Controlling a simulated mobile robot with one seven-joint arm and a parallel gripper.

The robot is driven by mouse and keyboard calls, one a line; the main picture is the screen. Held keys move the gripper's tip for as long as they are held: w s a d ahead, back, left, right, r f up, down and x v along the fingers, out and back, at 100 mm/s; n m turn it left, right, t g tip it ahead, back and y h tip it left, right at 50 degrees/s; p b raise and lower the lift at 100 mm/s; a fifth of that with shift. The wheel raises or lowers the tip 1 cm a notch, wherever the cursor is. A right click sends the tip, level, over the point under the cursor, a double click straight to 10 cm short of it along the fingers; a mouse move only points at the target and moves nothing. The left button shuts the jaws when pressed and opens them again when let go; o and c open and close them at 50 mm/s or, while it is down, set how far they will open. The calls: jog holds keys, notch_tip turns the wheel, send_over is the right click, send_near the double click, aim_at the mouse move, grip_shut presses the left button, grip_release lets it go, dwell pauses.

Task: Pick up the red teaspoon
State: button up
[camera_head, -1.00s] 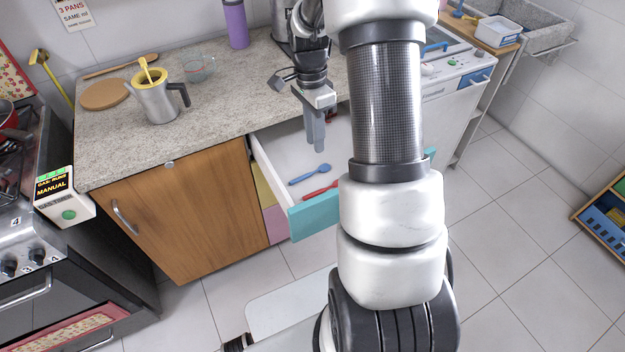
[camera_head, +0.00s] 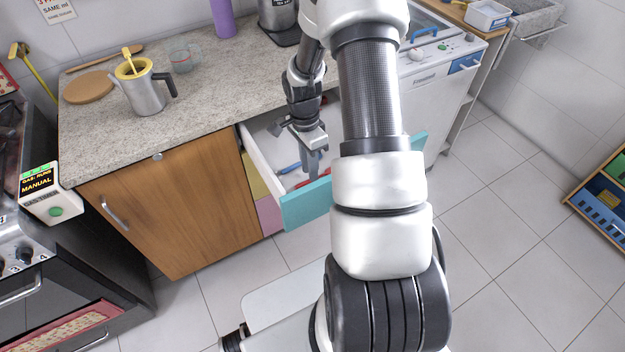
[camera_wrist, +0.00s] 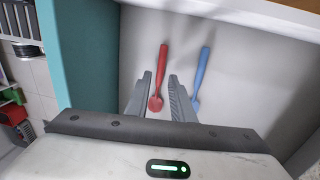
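The red teaspoon (camera_wrist: 161,72) lies on the white floor of the open drawer in the wrist view, its bowl at the lower end. In the wrist view my gripper (camera_wrist: 160,80) is open, with its fingertips on either side of the red teaspoon's lower part. I cannot tell how far above the drawer floor the fingertips are. In the head view my gripper (camera_head: 313,172) reaches down into the drawer, and the red teaspoon (camera_head: 308,182) is mostly hidden behind it.
A blue teaspoon (camera_wrist: 203,68) lies just right of the red one, close to the right finger. The drawer's teal front (camera_head: 306,205) and white side walls surround the gripper. The countertop (camera_head: 205,105) stands above and behind, holding a metal pot (camera_head: 145,95).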

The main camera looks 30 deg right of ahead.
notch_tip(320, 180, down, 2)
jog(key=shift+s+f, duration=0.15)
grip_shut()
